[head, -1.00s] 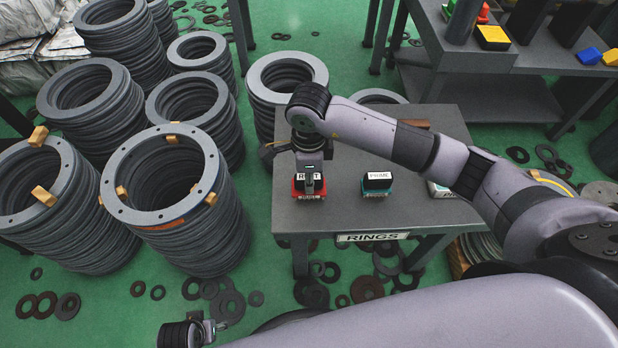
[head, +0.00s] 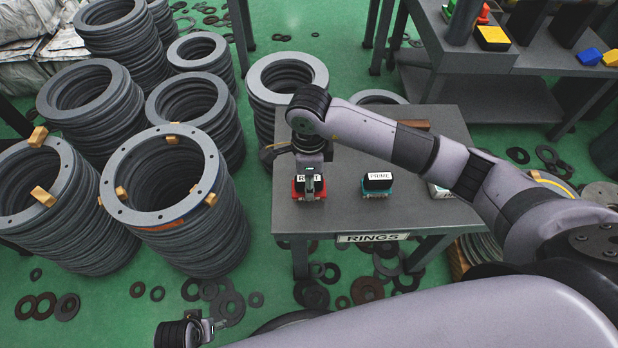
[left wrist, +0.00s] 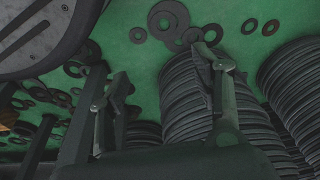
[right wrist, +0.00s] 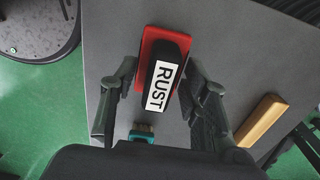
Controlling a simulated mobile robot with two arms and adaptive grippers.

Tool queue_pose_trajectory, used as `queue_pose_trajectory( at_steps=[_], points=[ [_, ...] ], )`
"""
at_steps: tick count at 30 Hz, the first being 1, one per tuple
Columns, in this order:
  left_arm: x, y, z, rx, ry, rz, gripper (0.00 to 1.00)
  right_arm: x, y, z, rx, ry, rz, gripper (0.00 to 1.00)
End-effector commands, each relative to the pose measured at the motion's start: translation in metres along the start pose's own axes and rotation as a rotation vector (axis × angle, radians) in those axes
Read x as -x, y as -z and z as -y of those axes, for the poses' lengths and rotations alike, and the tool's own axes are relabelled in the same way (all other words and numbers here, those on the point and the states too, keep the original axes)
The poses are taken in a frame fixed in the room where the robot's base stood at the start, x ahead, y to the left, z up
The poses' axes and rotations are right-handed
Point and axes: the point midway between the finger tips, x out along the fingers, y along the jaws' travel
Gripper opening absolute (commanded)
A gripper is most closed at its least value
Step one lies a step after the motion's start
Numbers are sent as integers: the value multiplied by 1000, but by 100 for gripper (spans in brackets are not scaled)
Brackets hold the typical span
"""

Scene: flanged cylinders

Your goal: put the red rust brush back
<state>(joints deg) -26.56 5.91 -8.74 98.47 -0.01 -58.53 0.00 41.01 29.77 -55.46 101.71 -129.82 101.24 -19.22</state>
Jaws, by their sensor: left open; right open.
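The red rust brush (head: 299,194) sits on the grey table (head: 345,215) marked RINGS, near its left front corner. It has a red base, a dark top and a white RUST label, clear in the right wrist view (right wrist: 162,77). My right gripper (head: 311,178) is above the brush, pointing down, with its fingers open on either side of the brush. In the right wrist view the fingers (right wrist: 160,82) show gaps to the brush. My left gripper (head: 206,328) is open and empty, low at the bottom left; its fingers (left wrist: 160,78) face the floor and stacked rings.
A teal brush (head: 377,184) stands right of the red one; another labelled block (head: 438,190) is partly behind my right arm. A wooden block (right wrist: 262,122) lies on the table. Tall ring stacks (head: 175,215) stand left. A second table (head: 470,55) is behind right.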

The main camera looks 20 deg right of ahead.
Motion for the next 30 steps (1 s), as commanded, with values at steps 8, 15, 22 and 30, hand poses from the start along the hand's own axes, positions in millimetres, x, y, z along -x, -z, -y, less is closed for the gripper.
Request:
queue_pose_trajectory(
  at_steps=[8, 15, 22, 30],
  points=[
    [-2, -4, 0, 0, 0, 5, 59, 3, 0, 0, 0, 0, 0, 42],
    [-21, -21, -2, -3, -2, 25, 59, 52, 0, 2, 1, 6, 1, 42],
    [-34, -31, -2, -5, -3, 30, 59, 99, 0, 1, 1, 4, 2, 42],
    [-40, -36, -2, -6, -4, 33, 59, 122, 0, 0, 0, 0, 1, 42]
  ],
)
